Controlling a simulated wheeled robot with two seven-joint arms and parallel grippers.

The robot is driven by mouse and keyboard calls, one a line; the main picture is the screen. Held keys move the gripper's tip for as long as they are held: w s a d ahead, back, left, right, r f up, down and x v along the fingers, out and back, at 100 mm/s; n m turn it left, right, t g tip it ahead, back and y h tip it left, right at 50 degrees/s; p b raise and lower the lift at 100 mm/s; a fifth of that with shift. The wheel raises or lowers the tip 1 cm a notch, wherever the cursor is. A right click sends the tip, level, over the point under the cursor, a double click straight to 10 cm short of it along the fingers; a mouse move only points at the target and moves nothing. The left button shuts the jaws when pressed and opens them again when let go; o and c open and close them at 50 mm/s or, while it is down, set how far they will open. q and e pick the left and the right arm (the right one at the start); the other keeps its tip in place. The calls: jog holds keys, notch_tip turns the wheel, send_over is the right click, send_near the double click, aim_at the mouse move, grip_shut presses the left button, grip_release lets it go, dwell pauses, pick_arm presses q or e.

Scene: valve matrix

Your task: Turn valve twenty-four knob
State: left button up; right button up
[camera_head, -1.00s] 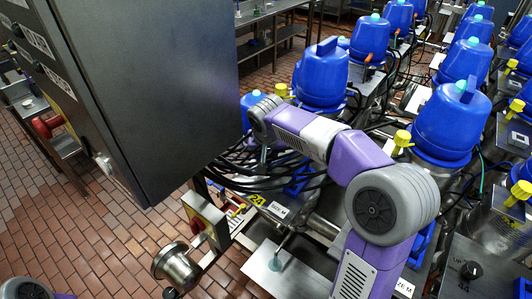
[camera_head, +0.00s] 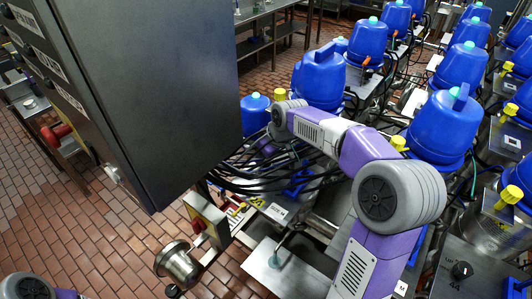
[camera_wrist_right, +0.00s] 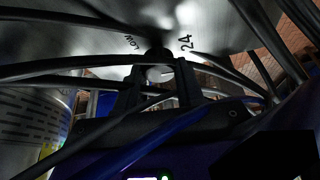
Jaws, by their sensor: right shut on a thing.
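The valve knob (camera_wrist_right: 159,70) is a dark, rounded piece in the middle of the right wrist view, in front of a metal plate (camera_wrist_right: 95,35) printed with "24" and "LOW". My right gripper (camera_wrist_right: 160,73) has its two black fingers on either side of the knob and is shut on it. Cables partly cover the fingers and the knob. In the head view my right arm reaches across toward the cables, and its gripper and the knob are hidden there. Only a bit of my left arm shows at the lower left corner; its gripper is out of view.
Black cables (camera_head: 270,172) crowd the area below my right wrist. A dark control cabinet (camera_head: 165,100) stands at the left. Rows of blue-topped valves (camera_head: 435,128) fill the right.

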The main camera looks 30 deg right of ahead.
jog(key=shift+n+y, duration=0.3)
jog(key=shift+n, duration=0.5)
jog(key=o, duration=1)
jog(key=shift+o, duration=0.2)
jog(key=shift+r, duration=0.1)
jog(key=p+v, duration=0.1)
jog(key=v, duration=0.6)
jog(key=shift+r, duration=0.2)
jog(key=shift+s+r, duration=0.1)
